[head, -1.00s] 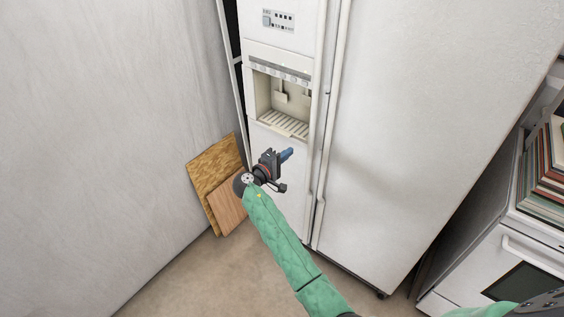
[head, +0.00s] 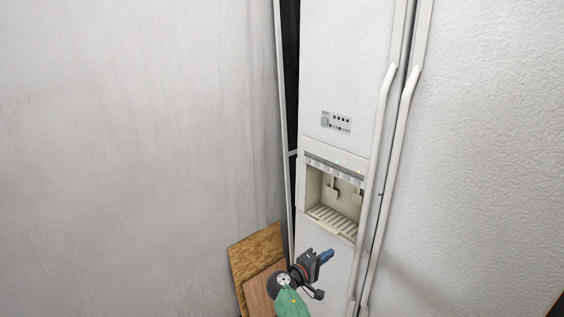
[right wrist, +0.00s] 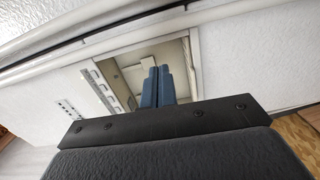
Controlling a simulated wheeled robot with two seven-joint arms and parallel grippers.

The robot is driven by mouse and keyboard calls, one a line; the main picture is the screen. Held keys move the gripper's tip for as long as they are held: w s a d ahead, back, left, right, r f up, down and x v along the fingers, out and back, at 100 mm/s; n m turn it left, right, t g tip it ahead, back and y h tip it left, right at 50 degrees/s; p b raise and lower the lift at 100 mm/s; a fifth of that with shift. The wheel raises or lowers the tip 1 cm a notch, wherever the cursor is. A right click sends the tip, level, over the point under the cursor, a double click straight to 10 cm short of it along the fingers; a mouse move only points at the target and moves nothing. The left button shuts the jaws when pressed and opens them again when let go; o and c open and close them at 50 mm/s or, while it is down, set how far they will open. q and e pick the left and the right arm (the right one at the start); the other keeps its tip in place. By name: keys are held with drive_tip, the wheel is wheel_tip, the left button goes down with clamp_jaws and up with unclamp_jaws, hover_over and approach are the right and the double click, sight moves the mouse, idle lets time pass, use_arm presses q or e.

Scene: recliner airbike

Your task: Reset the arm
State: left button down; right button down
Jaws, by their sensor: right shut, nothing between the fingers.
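My right gripper (head: 327,255) shows at the bottom of the head view, in front of the left door of the white fridge (head: 350,50). Its blue fingers are together and hold nothing. It is just below the recessed water and ice dispenser (head: 334,202). In the right wrist view the closed fingers (right wrist: 157,85) point toward the dispenser opening (right wrist: 150,62). I cannot tell whether they touch the fridge. Part of my green arm shows at the bottom edge. My left gripper is not in view.
Two wooden boards (head: 255,250) lean against the wall at the fridge's left side. A plain grey wall (head: 130,150) fills the left. Two long vertical handles (head: 384,130) stand out between the fridge doors. A control panel (head: 336,122) sits above the dispenser.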

drive_tip(key=w+a+f+m+y, duration=0.1)
drive_tip(key=w+a+f+y, duration=0.15)
drive_tip(key=f+y, duration=0.35)
drive_tip(key=w+a+f+y, duration=0.1)
drive_tip(key=a+f+y, duration=0.25)
drive_tip(key=f, duration=0.35)
drive_tip(key=s+a+f+m+g+y, duration=0.1)
drive_tip(key=s+f+y, duration=0.1)
drive_tip(key=s+f, duration=0.45)
drive_tip(key=s+f+m+g+y, duration=0.1)
drive_tip(key=s+f+g+y, duration=0.2)
drive_tip(key=f, duration=0.7)
drive_tip(key=s+d+f+g, duration=0.1)
drive_tip(key=s+d+f, duration=0.1)
drive_tip(key=s+f, duration=0.6)
drive_tip(key=s+d+f+m+g, duration=0.1)
drive_tip(key=s+f, duration=0.7)
drive_tip(key=s, duration=1.4)
drive_tip(key=s+d+f+g, duration=0.2)
drive_tip(key=s+f, duration=0.7)
drive_tip(key=s, duration=0.6)
drive_tip(key=shift+d+g+y, duration=0.4)
drive_tip(key=shift+d+y, duration=0.05)
drive_tip(key=shift+d, duration=0.3)
